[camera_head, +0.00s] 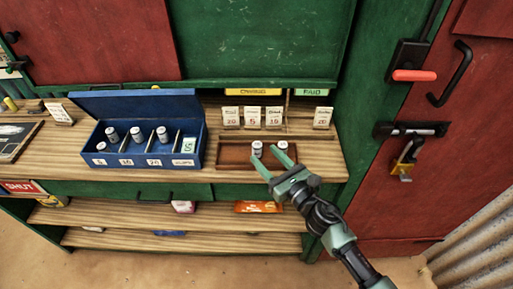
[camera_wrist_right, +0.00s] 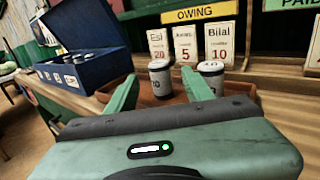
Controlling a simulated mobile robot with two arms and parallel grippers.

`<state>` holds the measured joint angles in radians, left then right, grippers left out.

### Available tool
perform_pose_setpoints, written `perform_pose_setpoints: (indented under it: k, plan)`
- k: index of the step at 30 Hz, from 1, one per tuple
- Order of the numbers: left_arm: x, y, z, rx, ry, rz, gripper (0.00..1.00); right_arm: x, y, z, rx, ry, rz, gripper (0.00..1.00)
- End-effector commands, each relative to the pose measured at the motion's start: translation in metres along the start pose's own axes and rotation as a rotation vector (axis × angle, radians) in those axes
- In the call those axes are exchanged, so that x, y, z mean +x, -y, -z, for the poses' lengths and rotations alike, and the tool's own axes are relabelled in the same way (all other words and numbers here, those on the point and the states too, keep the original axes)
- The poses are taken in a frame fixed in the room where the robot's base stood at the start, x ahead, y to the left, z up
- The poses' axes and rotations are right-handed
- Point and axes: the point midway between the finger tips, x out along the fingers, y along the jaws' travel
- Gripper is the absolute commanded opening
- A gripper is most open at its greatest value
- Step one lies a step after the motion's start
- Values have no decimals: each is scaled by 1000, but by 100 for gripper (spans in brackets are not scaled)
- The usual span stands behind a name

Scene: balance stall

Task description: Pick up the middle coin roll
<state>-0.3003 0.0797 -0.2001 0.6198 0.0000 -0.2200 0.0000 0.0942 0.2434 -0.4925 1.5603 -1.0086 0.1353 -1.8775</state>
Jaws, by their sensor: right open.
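My right gripper (camera_head: 270,158) is open and empty at the tray's front; no contact with a roll is clear. More rolls stand in the blue box, including a middle one (camera_head: 136,134) in its back row. My left gripper is not in view.
The blue box (camera_head: 143,161) with its raised lid stands left of the tray (camera_head: 228,155). Number cards (camera_head: 252,117) stand behind the tray under an OWING sign (camera_head: 253,92). Bare wooden counter (camera_head: 225,177) lies between box and tray. Shelves are below.

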Motion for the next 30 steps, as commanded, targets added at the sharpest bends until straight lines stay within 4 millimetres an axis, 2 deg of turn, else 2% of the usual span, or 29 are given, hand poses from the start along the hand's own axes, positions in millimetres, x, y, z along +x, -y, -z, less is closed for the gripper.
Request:
perform_pose_setpoints:
  k: [6, 9, 18, 24, 30]
  plan:
    - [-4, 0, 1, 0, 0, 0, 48, 34, 0, -2, 3, 2, 1, 52]
    - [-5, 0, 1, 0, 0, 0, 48, 45, 0, -1, 2, 2, 1, 52]
    - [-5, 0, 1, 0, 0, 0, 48, 49, 0, 0, 1, 0, 1, 52]
    - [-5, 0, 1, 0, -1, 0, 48, 49, 0, 0, 1, 0, 1, 0]
    - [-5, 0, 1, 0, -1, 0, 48, 49, 0, -1, 1, 2, 0, 0]
